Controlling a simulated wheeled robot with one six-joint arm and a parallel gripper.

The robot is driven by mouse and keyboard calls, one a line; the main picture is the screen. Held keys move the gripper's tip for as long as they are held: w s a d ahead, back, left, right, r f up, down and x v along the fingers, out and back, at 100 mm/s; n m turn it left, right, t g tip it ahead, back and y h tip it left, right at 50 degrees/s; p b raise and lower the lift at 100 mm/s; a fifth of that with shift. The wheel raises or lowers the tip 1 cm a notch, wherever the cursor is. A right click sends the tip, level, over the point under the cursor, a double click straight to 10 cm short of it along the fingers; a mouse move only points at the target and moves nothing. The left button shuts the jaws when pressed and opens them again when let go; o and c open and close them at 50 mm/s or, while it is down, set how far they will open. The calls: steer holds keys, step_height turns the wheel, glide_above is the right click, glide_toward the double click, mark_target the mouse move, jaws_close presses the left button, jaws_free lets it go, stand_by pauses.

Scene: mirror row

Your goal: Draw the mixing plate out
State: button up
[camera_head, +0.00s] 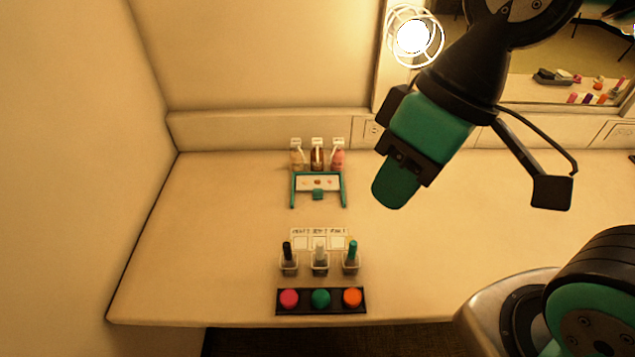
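The mixing plate (305,183) looks like a small white plate with a few coloured dabs. It sits within a teal frame (293,190) whose two side arms point toward the front of the counter. A small teal block (318,195) is at the middle of the plate's front edge. My gripper (396,190) hangs above the counter, to the right of the frame and apart from it. Its teal finger end points down and left. One finger hides the other side, so I cannot tell the gap between them.
Several bottles (317,157) stand right behind the frame. In front are small label cards (319,240), three clear cups (320,262) with brushes or sticks, and a black tray (337,307) with pink, green and orange rounds. The counter (220,230) is clear to the left.

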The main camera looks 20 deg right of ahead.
steer(key=o, duration=0.4)
steer(key=shift+w, duration=0.35)
steer(key=shift+c, duration=0.2)
steer(key=o, duration=0.6)
steer(key=shift+m+h, duration=0.4)
steer(key=shift+m, duration=0.3)
steer(key=w, duration=0.2)
steer(key=w+f+b, duration=0.1)
steer(key=w, duration=0.1)
steer(key=w+f+b, duration=0.1)
steer(key=w, duration=0.1)
steer(key=shift+w+d, duration=0.1)
steer(key=shift+w, duration=0.05)
steer(key=shift+c, duration=0.2)
steer(key=m+h+b, duration=0.3)
steer(key=m+b, duration=0.4)
steer(key=m, duration=0.1)
glide_above(318, 191)
step_height(318, 191, down, 20)
step_height(318, 191, down, 17)
steer(key=shift+f+p, duration=0.2)
steer(key=shift+p, duration=0.95)
steer(key=shift+c, duration=0.4)
